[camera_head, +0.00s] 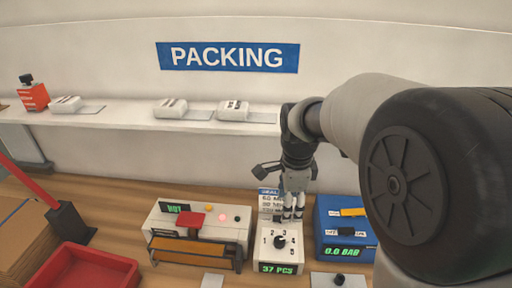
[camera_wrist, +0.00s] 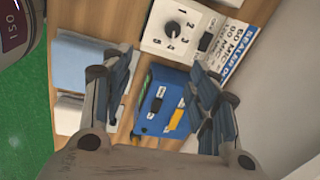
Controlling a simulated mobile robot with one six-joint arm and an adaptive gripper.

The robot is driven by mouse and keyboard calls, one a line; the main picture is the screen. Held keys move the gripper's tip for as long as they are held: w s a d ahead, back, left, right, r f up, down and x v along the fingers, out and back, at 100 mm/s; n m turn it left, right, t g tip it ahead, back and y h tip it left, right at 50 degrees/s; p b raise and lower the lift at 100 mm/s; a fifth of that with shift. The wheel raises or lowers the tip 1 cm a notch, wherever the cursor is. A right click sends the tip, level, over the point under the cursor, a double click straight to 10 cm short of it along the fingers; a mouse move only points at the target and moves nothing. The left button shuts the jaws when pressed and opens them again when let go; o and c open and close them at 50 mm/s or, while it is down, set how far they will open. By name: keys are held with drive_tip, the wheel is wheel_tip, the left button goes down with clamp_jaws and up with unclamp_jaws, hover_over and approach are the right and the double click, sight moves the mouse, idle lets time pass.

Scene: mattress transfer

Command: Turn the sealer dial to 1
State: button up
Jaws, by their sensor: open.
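A black dial knob (camera_head: 280,242) sits on a white box (camera_head: 262,254) with numbers around the knob and a green display reading about 37 PCS. The knob (camera_wrist: 172,28) also shows at the top of the wrist view. I cannot tell clearly which number it points to. A white machine (camera_head: 190,221) with a HOT display, a red block and a lit red lamp stands to the left; it looks like the sealer. My gripper (camera_head: 293,213) is open and empty, pointing down just behind and above the dial box. Its spread fingers (camera_wrist: 163,70) frame the blue box in the wrist view.
A blue box (camera_head: 345,228) with a green readout stands right of the dial box. A sealer settings card (camera_head: 269,202) stands behind it, partly hidden. A red tray (camera_head: 95,272) is at lower left. A white shelf (camera_head: 130,119) with several items runs along the wall.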

sight(279, 239)
drive_tip(key=w+f+m+g, duration=0.1)
drive_tip(key=w+f+m, duration=0.5)
drive_tip(key=f, duration=0.2)
drive_tip(key=f+b, duration=0.1)
drive_tip(key=f, duration=1)
drive_tip(key=f+b, duration=0.1)
drive_tip(key=f, duration=0.5)
drive_tip(key=shift+w+a+f+b, duration=0.1)
drive_tip(key=shift+w+f+b, duration=0.05)
drive_tip(key=shift+w+b, duration=0.2)
drive_tip(key=c, duration=1.1)
